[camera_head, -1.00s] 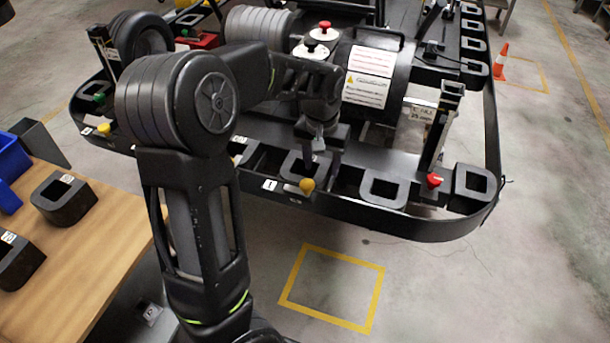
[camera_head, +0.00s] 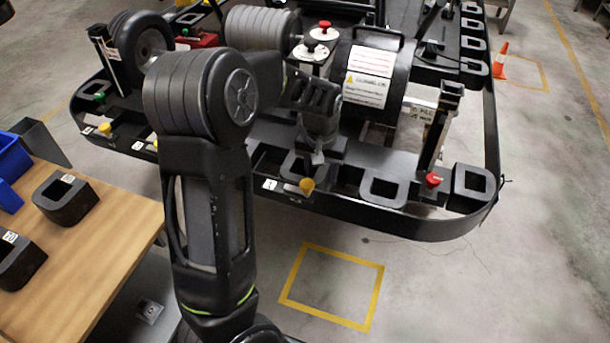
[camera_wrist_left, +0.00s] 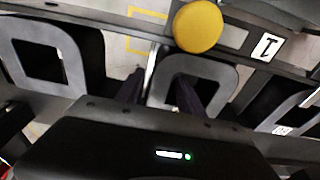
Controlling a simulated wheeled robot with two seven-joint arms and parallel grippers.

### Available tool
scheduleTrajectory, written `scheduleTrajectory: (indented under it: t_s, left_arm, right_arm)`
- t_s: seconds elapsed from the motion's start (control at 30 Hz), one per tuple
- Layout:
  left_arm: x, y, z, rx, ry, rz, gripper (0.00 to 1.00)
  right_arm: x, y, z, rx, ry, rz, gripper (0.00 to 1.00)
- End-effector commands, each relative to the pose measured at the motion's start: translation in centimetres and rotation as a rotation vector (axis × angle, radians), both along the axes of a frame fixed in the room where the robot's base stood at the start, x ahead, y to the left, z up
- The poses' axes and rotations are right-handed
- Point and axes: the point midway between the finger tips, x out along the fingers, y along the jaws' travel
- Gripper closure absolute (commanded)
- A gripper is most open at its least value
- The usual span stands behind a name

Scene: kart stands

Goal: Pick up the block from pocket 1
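The block at pocket 1 (camera_head: 292,166) is a dark square ring with a central hole, behind a yellow knob (camera_head: 306,186) and a white "1" label (camera_head: 269,185) on the kart's front rail. My left gripper (camera_head: 318,160) is just above it and partly hides it. In the left wrist view the block (camera_wrist_left: 218,78) is grey-topped. The gripper fingers (camera_wrist_left: 160,93) are apart: one beside the block's left side, the other over its hole. Contact cannot be told. The "1" label (camera_wrist_left: 267,46) and knob (camera_wrist_left: 198,27) show beyond. My right gripper is not in view.
More ring-shaped blocks sit along the rail, one (camera_head: 383,190) to the right of the gripper. A red knob (camera_head: 432,180) and an upright post (camera_head: 438,130) stand further right. A black motor housing (camera_head: 366,85) is behind. A wooden table (camera_head: 95,250) is at left.

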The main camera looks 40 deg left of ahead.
Motion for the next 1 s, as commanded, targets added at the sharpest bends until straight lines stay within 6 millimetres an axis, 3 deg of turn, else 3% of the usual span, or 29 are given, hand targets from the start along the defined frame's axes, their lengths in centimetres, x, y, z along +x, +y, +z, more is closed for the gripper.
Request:
scheduleTrajectory:
  t_s: [0.53,1.0]
  left_arm:
    - [0.00,0.00,0.01,0.000,0.000,0.000,1.00]
    - [0.00,0.00,0.01,0.000,0.000,0.000,1.00]
  right_arm:
    - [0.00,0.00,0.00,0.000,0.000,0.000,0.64]
    - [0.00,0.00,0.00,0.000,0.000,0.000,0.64]
